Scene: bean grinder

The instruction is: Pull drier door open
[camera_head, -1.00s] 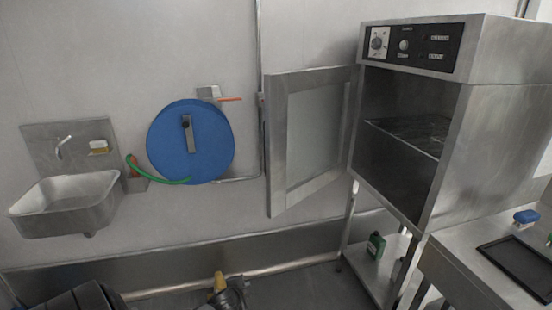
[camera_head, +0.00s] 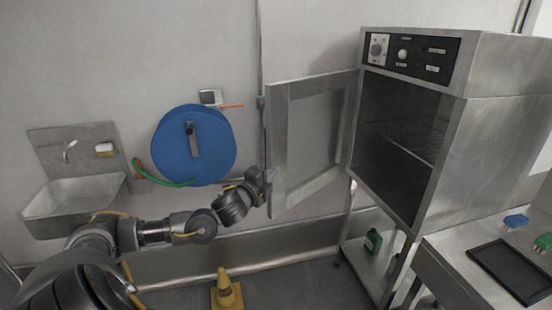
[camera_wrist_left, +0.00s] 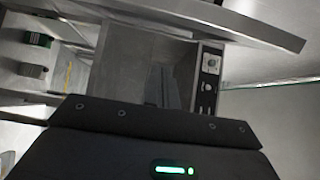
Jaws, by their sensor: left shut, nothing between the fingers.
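The drier (camera_head: 490,140) is a steel cabinet on legs at the right of the head view. Its door (camera_head: 315,130), a steel frame around a pale pane, hangs wide open to the left on the cabinet's left side. The dark interior with a wire shelf (camera_head: 405,135) is exposed. My left gripper (camera_head: 268,186) is at the lower left edge of the door, shut and empty; whether it touches the door I cannot tell. The left wrist view shows the drier's control panel (camera_wrist_left: 208,80) and a steel bar across the top; the fingertips are hidden there. My right gripper is out of view.
A steel sink (camera_head: 75,200) and a blue hose reel (camera_head: 192,145) are on the wall to the left. A yellow cone (camera_head: 226,290) stands on the floor below my arm. A steel table (camera_head: 455,275) with a black tray (camera_head: 512,270) is at the right front.

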